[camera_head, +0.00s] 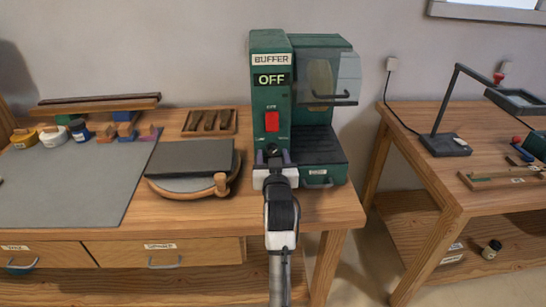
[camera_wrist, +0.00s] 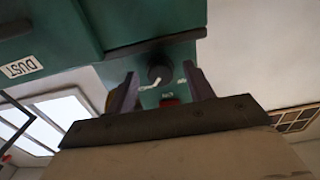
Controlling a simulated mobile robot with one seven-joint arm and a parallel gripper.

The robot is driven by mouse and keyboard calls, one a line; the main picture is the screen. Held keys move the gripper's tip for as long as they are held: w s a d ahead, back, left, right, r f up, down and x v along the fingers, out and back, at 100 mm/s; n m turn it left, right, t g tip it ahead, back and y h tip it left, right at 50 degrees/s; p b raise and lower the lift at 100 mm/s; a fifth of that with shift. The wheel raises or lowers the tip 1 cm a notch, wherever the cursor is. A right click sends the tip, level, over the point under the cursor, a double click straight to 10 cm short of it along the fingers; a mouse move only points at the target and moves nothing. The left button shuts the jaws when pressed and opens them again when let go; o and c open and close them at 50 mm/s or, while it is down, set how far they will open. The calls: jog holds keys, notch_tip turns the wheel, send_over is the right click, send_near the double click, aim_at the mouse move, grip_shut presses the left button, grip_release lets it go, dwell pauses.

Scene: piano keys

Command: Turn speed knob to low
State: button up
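The green buffer machine (camera_head: 270,95) stands on the workbench, with its display reading OFF and a red switch (camera_head: 272,122) on its front. A dark round knob (camera_wrist: 160,69) shows on the green panel in the wrist view, with a pale mark beside it. In the head view my gripper is in front of the knob area and mostly hides it. My gripper (camera_wrist: 162,88) is open, with one purple finger on each side of the knob in the picture. I see a gap between each finger and the knob; whether the fingertips reach its depth I cannot tell.
A round-edged board with a dark slab (camera_head: 190,160) lies left of the machine. A clear guard (camera_head: 333,78) and a drawer (camera_head: 318,178) are on the machine's right side. A second bench (camera_head: 420,150) with a lamp stands at the right, across a floor gap.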

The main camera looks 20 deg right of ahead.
jog(key=c, duration=0.9)
jog(key=shift+c, duration=0.2)
jog(key=shift+f+n+b, duration=0.1)
jog(key=shift+n+b, duration=0.2)
jog(key=shift+b, duration=0.05)
jog(key=n+b, duration=0.2)
jog(key=shift+n, duration=0.4)
jog(key=n+b, duration=0.4)
jog(key=n, duration=0.2)
jog(key=shift+d, duration=0.1)
jog(key=n+b, duration=0.2)
jog(key=n, duration=0.2)
jog(key=shift+n+b, duration=1.3)
jog(key=shift+n, duration=0.9)
jog(key=shift+r, duration=0.2)
